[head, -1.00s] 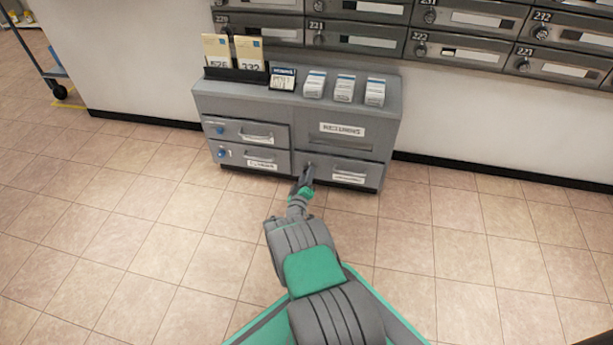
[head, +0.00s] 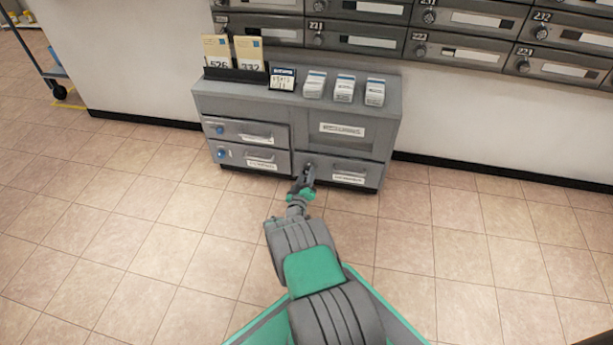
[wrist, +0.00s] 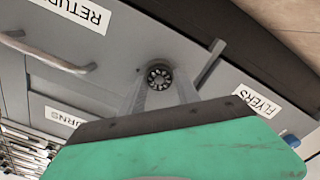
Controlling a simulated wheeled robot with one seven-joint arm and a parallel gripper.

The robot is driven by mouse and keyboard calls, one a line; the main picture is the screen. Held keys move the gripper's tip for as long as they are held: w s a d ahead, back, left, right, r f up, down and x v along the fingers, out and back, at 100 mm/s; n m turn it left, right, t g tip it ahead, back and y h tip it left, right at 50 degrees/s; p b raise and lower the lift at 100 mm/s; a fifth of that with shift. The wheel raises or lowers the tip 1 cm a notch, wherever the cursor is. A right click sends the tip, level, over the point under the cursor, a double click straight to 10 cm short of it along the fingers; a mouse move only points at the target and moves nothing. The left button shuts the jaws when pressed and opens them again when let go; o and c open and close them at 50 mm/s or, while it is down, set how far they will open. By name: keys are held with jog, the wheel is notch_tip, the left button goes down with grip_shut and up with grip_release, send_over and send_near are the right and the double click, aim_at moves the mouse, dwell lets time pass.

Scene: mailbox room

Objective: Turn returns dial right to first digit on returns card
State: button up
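The returns dial (wrist: 158,75) is a small dark round knob with pale marks on the grey cabinet front, and the wrist view shows it tilted. My gripper (wrist: 159,85) reaches the dial, with one see-through finger on each side of it. I cannot tell whether the fingers touch it. In the head view my gripper (head: 308,172) is at the left end of the lower right drawer and hides the dial. A small dark-framed card (head: 282,79), likely the returns card, stands on the cabinet top. Its writing is too small to read.
The grey cabinet (head: 225,98) has a returns drawer (head: 345,172) with a handle, and left drawers with blue knobs (head: 221,154). Tan cards (head: 217,48) and several white stacks (head: 344,88) stand on top. Mailboxes (head: 360,38) hang above. The tiled floor is clear.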

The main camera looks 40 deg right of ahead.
jog(key=o, duration=0.3)
jog(key=shift+o, duration=0.2)
jog(key=p+v, duration=0.3)
jog(key=v, duration=0.4)
jog(key=shift+s+a, duration=0.25)
jog(key=shift+a, duration=0.1)
